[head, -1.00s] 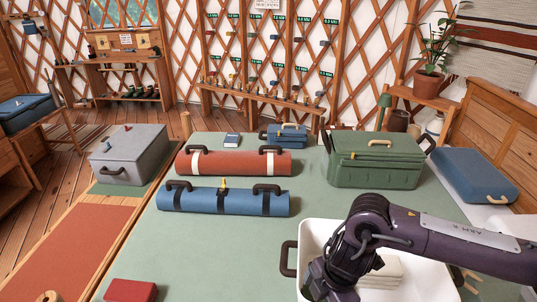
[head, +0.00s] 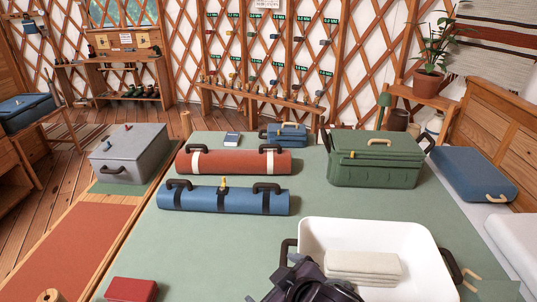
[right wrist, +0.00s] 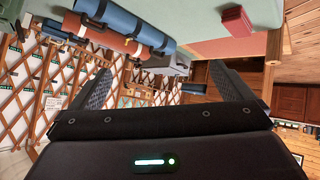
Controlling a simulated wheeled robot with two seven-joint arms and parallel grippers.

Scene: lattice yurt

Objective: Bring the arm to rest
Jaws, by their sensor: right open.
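My right arm shows at the bottom of the head view, with the right gripper (head: 276,278) low over the table's front part, left of the white tub and overlapping its left handle. In the right wrist view, the two fingers of the right gripper (right wrist: 164,85) stand wide apart with nothing between them. That view is turned over, with the table at the top. My left gripper is not in view.
The white tub (head: 428,255) holds a stack of cream cloths (head: 362,267). A blue roll (head: 236,203), a red roll (head: 235,165) and a green case (head: 375,172) lie farther back. A red box (head: 131,290) is front left. The green tabletop (head: 205,245) is clear at middle left.

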